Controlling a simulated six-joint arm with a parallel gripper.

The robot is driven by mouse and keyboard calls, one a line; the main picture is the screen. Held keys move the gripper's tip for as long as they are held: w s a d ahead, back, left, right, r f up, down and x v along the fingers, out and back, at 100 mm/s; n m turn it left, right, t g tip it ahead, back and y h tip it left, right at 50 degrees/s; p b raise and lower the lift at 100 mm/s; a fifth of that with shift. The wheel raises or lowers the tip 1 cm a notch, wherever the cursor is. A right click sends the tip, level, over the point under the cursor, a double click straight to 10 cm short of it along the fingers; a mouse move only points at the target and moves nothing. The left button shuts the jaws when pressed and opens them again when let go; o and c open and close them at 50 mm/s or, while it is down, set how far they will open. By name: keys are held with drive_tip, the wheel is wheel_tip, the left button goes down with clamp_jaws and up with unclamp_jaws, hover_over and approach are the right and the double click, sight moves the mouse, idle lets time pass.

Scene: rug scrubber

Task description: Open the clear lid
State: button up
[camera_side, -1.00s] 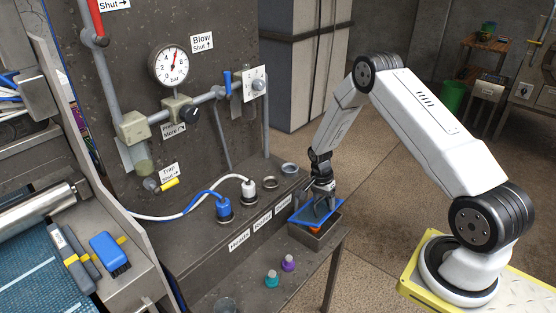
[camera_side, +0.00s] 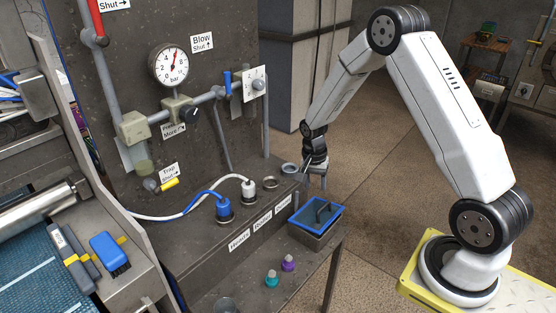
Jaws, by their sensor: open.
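A blue-framed lid (camera_side: 304,220) with a dark-looking see-through pane and a dark bar handle (camera_side: 322,212) lies over a small grey metal box (camera_side: 317,240) at the right end of the lower bench. It appears to cover the box top; whether it sits fully flat, I cannot tell. My gripper (camera_side: 312,184) is open and empty, pointing down above and behind the lid, near the right end of the upper ledge. It is clear of the handle. The inside of the box is hidden.
A grey cup (camera_side: 289,168) and a ring-shaped socket (camera_side: 270,182) sit on the ledge close to my gripper. Blue (camera_side: 223,208) and white (camera_side: 249,190) hose plugs stand farther left. Purple (camera_side: 288,263) and teal (camera_side: 271,278) bottles stand on the lower bench.

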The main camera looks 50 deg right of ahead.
drive_tip(key=s+a+r+n+t, duration=0.2)
drive_tip(key=s+a+r+n, duration=0.4)
drive_tip(key=a+r+n, duration=0.3)
drive_tip(key=shift+s+a+r+n+t, duration=0.3)
drive_tip(key=shift+s+a+r+t, duration=0.1)
drive_tip(key=shift+a, duration=0.85)
drive_tip(key=c, duration=0.6)
drive_tip(key=shift+w+d+f, duration=0.1)
clamp_jaws()
drive_tip(key=w+d+f+m, duration=0.1)
drive_tip(key=d+f+m, duration=0.5)
drive_tip(key=m, duration=1)
drive_tip(key=w+d+f+m, duration=0.2)
drive_tip(key=d+f+m, duration=0.4)
drive_tip(key=d+m, duration=0.4)
drive_tip(key=m, duration=0.6)
drive_tip(key=shift+d+f+y, duration=0.3)
drive_tip(key=shift+d+f, duration=0.05)
drive_tip(key=shift+f, duration=0.05)
